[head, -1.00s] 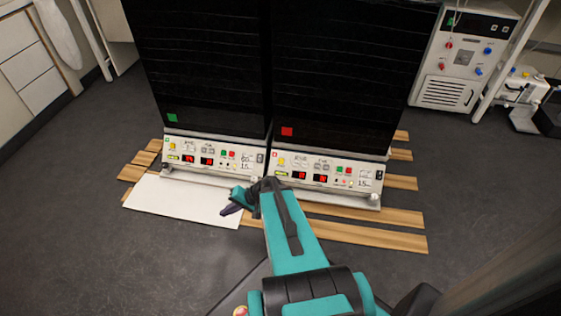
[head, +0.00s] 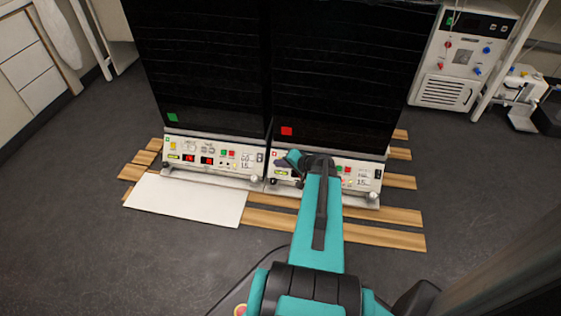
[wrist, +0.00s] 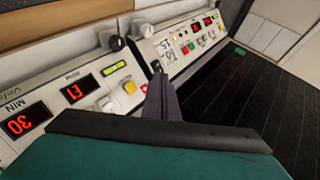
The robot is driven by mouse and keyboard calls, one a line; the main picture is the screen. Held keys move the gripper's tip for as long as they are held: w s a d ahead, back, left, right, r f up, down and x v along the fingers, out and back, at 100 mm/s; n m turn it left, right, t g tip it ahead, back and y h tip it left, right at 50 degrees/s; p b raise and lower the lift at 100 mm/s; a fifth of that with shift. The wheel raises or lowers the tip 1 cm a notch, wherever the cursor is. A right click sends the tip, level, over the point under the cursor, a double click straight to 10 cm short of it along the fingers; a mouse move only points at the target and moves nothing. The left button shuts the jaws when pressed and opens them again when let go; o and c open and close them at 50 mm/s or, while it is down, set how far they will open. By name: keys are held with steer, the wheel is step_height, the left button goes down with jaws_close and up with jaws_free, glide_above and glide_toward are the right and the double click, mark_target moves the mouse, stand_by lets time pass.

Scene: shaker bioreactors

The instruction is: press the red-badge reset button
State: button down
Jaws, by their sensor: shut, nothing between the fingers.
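The red badge (head: 286,131) is a red square on the lower front of the right black cabinet. Below it is that unit's white control panel (head: 362,173), partly hidden by my arm. In the wrist view the panel shows tilted, with a yellow button (wrist: 130,87), a lit yellow-green switch (wrist: 114,68) and red displays (wrist: 75,90). No reset label is readable. My gripper (head: 282,162) is shut and empty, in front of the panel's left end. In the wrist view its dark fingers (wrist: 161,85) appear just right of the yellow button; contact cannot be told.
The left cabinet has a green badge (head: 172,117) and a similar panel (head: 215,158), also in the wrist view (wrist: 183,45). A white board (head: 185,200) and wooden slats (head: 380,238) lie on the floor in front.

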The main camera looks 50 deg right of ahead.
steer(key=shift+d+f, duration=0.1)
steer(key=shift+f, duration=0.05)
steer(key=shift+w+d+f+b, duration=0.25)
steer(key=shift+w+d+f, duration=0.35)
steer(key=shift+d+f, duration=0.35)
steer(key=shift+w+d+f+b, duration=0.2)
steer(key=shift+w+d+f, duration=0.35)
steer(key=shift+d+f, duration=0.35)
steer(key=shift+w+d+f+b, duration=0.25)
steer(key=shift+w+d+f, duration=0.35)
steer(key=shift+d+f, duration=0.3)
steer(key=shift+f, duration=0.25)
stand_by(0.5)
steer(key=shift+w+d+f+b, duration=0.15)
steer(key=shift+w+b, duration=0.05)
steer(key=shift+b, duration=0.1)
steer(key=shift+w+d+f, duration=0.15)
steer(key=shift+d+f, duration=0.1)
stand_by(1.1)
steer(key=shift+r, duration=0.1)
stand_by(0.4)
steer(key=shift+s+a+r, duration=0.35)
steer(key=shift+a+r, duration=0.1)
steer(key=shift+a, duration=0.05)
